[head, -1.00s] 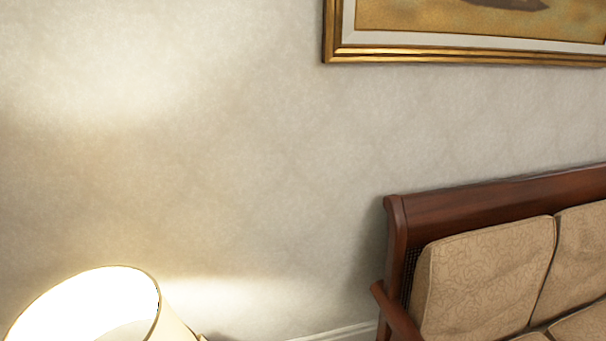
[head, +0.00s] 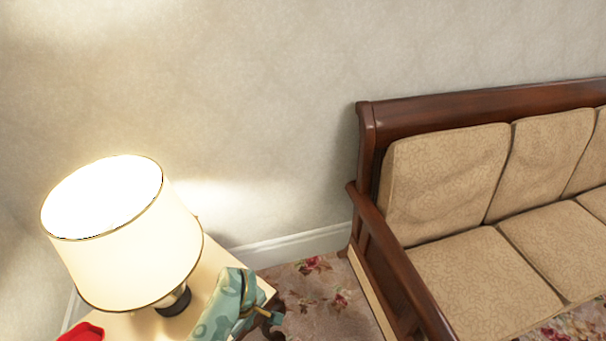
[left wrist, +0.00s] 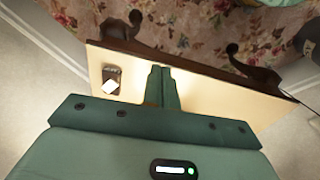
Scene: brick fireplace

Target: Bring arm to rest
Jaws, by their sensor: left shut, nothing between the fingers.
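My left gripper (head: 250,303), green, shows low in the head view, over the right end of a cream-topped side table (head: 217,255). In the left wrist view its two green fingers (left wrist: 163,85) are together with nothing between them, in front of the cream tabletop (left wrist: 220,95). I cannot tell how far above the table they are. My right gripper is in neither view.
A lit lamp (head: 140,240) stands on the table, left of my gripper. A red thing (head: 82,332) shows at the bottom left. A wooden sofa (head: 372,160) with beige cushions stands at right. Flowered carpet (head: 320,290) lies between table and sofa.

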